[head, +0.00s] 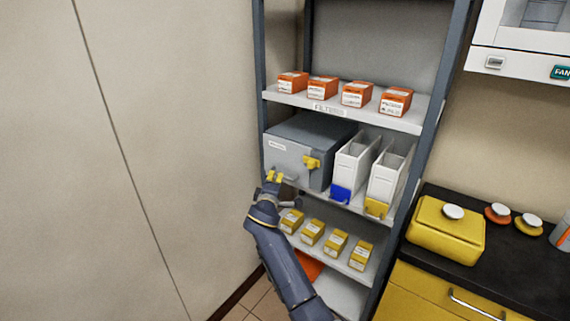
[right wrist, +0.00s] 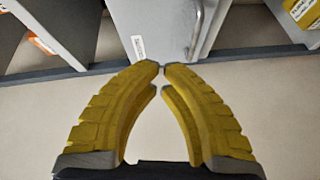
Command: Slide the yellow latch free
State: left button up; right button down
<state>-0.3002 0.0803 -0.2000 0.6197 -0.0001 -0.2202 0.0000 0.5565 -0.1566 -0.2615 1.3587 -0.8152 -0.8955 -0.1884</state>
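The yellow latch (head: 312,163) is on the front of a grey box (head: 290,152) on the middle shelf, near the front's right edge. My right gripper (head: 275,176) is in front of the box's lower left part, to the left of the latch and a little below it. In the right wrist view its yellow fingers (right wrist: 162,70) curve together until the tips almost meet, with nothing seen held between them. Beyond them are the grey box front (right wrist: 160,25) and a metal bar handle (right wrist: 196,32). The latch does not show there. My left gripper is out of view.
Two white holders, one blue-fronted (head: 349,165) and one yellow-fronted (head: 388,175), stand right of the box. Orange boxes (head: 323,87) line the shelf above, yellow boxes (head: 312,232) the one below. A shelf post (head: 420,150) stands at right. Plain wall fills the left.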

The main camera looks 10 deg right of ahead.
aim_at(309, 163)
jog(key=s+d+r+h, duration=0.2)
jog(key=r+h, duration=0.1)
jog(key=shift+d+n, duration=0.1)
jog(key=shift+n, duration=0.2)
jog(key=x, duration=1)
jog(key=shift+w+f, duration=0.15)
jog(key=shift+f, duration=0.05)
jog(key=shift+s+d+f, duration=0.15)
jog(key=shift+s+d, duration=0.1)
jog(key=shift+s, duration=0.1)
jog(key=shift+s+d, duration=1.05)
jog(key=shift+s, duration=0.2)
